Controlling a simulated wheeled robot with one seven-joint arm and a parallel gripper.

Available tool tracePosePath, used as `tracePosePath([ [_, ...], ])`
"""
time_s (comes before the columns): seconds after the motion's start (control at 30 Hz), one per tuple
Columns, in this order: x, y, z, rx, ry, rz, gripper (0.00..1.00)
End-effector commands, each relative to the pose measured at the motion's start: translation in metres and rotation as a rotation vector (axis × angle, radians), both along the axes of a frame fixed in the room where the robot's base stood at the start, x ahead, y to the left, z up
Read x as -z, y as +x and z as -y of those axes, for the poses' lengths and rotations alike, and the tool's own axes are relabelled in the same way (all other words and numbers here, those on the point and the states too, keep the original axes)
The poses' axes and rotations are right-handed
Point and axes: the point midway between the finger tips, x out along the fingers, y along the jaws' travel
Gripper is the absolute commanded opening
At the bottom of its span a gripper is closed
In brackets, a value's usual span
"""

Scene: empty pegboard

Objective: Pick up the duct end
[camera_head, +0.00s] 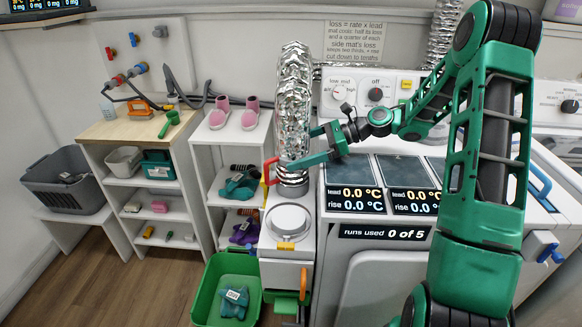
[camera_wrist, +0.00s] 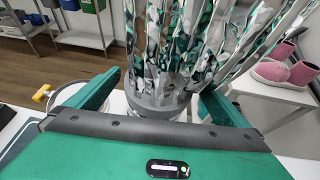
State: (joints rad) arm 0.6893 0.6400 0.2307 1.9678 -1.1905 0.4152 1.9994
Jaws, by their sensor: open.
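The duct end is the lower end of a crinkled silver foil duct (camera_head: 295,105), with a grey collar (camera_head: 292,178) at its bottom. It stands upright above the white cabinet left of the machine's display panels. My gripper (camera_head: 298,149) reaches in from the right at the duct's lower part. In the wrist view, my open gripper (camera_wrist: 160,84) has one green finger on each side of the duct, with the grey collar (camera_wrist: 157,108) between them. Gaps seem to show beside the collar; I cannot tell whether either finger touches it. The collar's bottom is partly hidden by my gripper body.
A round metal lid (camera_head: 288,220) lies on the cabinet below the duct. A red handle (camera_head: 270,171) is close to the duct's left side. A green bin (camera_head: 214,275) stands on the floor. Pink shoes (camera_head: 250,112) sit on the white shelf to the left.

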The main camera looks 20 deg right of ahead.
Motion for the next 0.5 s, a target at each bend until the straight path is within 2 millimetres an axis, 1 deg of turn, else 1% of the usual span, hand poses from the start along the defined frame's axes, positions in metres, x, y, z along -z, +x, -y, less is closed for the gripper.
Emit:
tracePosePath([
  [0.13, 0.0001, 0.0003, -0.0004, 0.0, 0.0, 0.0, 1.0],
  [0.17, 0.0001, 0.0003, -0.0005, 0.0, 0.0, 0.0, 0.98],
  [0.2, 0.0, 0.0002, -0.0006, 0.0, 0.0, 0.0, 0.88],
  [0.27, 0.0, 0.0002, -0.0007, -0.001, 0.0, 0.0, 0.74],
  [0.3, 0.0, 0.0002, -0.0007, -0.001, 0.0, 0.0, 0.64],
  [0.4, 0.0, 0.0001, -0.0008, -0.001, 0.0, 0.0, 0.42],
  [0.5, -0.0003, 0.0002, -0.0009, -0.001, 0.0, 0.0, 0.42],
])
